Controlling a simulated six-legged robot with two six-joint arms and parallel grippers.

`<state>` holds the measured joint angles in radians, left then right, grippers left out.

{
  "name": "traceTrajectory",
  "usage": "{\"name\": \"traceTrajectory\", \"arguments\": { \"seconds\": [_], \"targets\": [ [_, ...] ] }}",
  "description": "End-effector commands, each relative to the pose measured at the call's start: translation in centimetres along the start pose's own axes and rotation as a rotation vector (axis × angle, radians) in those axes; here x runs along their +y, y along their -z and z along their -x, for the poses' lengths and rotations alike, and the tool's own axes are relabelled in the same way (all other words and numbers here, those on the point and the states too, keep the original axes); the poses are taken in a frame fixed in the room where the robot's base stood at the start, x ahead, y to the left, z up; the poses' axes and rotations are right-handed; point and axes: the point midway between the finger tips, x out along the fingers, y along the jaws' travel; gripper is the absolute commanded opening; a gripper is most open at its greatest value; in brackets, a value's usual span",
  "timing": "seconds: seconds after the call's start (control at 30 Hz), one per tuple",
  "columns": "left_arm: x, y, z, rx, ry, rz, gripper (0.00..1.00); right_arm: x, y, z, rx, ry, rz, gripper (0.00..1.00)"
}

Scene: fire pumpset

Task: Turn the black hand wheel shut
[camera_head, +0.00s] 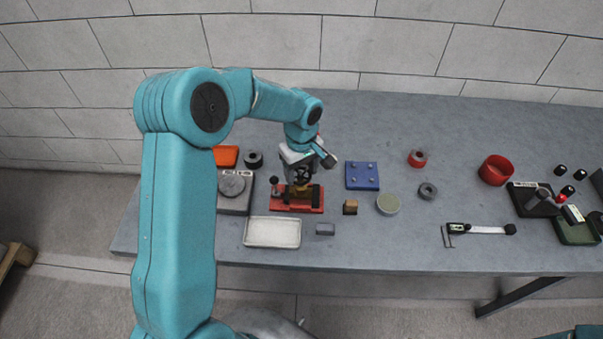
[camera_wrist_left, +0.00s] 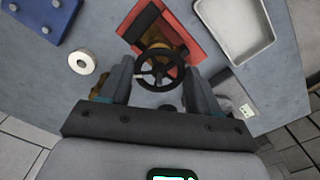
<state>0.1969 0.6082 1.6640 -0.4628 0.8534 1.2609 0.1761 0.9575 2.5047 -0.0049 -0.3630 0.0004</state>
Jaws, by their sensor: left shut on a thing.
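The black hand wheel (camera_head: 303,178) sits on a small brass valve on a red base (camera_head: 284,206), left of centre on the grey bench. In the left wrist view the wheel (camera_wrist_left: 160,67) shows its rim, spokes and hub face on. My left gripper (camera_head: 304,166) has come down over the wheel from above and behind. In the left wrist view its two fingers (camera_wrist_left: 159,78) lie on either side of the wheel and are shut on its rim. The gripper hides part of the wheel and valve in the head view.
A plate with a grey disc (camera_head: 231,186) is at the left. A brown block (camera_head: 350,207) and blue plate (camera_head: 362,167) are at the right.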

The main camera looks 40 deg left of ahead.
Motion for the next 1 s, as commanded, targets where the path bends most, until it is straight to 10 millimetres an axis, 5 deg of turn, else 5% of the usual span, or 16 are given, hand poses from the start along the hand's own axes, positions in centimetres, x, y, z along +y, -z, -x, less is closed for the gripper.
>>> {"name": "traceTrajectory", "arguments": {
  "seconds": [1.0],
  "targets": [
    [0.0, 0.1, 0.0, 0.002, -0.002, -0.965, 0.32, 1.2, 0.1, -3.4, 0.0, 0.0, 0.0, 0.43]
  ]
}}
